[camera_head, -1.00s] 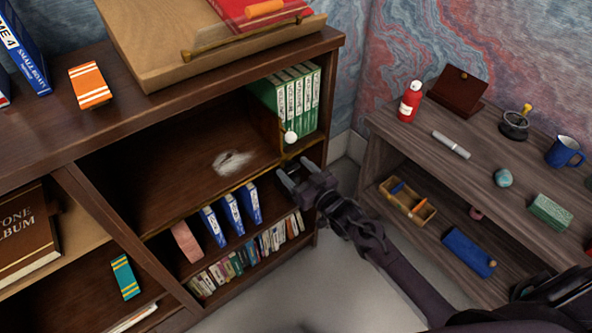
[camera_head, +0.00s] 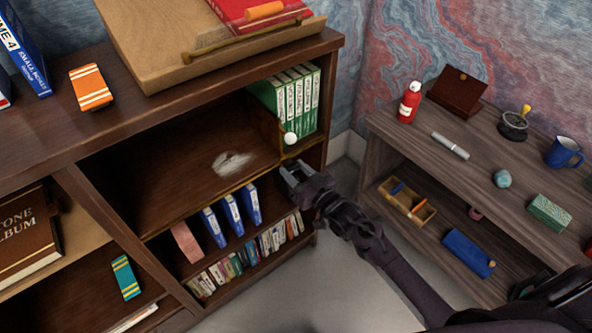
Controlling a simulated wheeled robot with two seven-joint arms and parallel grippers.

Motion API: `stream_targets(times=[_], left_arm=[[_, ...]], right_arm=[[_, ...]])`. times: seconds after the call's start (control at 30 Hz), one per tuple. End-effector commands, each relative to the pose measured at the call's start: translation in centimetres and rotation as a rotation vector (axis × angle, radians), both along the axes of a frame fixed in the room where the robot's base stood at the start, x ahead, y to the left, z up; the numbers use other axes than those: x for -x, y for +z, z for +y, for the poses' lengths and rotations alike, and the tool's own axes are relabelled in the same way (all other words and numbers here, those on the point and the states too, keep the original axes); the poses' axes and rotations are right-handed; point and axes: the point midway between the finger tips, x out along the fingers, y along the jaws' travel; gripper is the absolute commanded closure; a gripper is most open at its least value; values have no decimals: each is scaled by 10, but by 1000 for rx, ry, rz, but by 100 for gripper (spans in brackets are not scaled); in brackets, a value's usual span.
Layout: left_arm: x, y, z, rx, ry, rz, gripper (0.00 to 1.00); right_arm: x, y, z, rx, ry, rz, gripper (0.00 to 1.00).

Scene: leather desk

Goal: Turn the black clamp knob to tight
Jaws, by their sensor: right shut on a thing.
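My right gripper (camera_head: 292,172) is at the right end of the bookcase's middle shelf edge, just below a brass-coloured rail. Its fingers point up and left and are shut on the black clamp knob, which is dark and mostly hidden between them. The knob's marking and how far it is turned cannot be read. A white ball-shaped knob (camera_head: 290,138) stands just above the gripper, in front of the green binders (camera_head: 298,97). My left gripper is not in view.
A side table (camera_head: 480,165) stands to the right with a red bottle (camera_head: 409,103) and a blue mug (camera_head: 565,152). Floor shows between them.

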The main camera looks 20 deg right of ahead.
Motion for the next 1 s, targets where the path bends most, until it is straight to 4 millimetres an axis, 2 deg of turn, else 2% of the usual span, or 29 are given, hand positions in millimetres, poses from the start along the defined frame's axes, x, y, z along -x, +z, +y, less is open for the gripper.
stream_targets(times=[0.27, 1.0], left_arm=[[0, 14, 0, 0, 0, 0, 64], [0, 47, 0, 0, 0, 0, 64]], right_arm=[[0, 2, -1, -192, -2, 70, 81], [-1, 0, -3, -853, -1, 309, 81]])
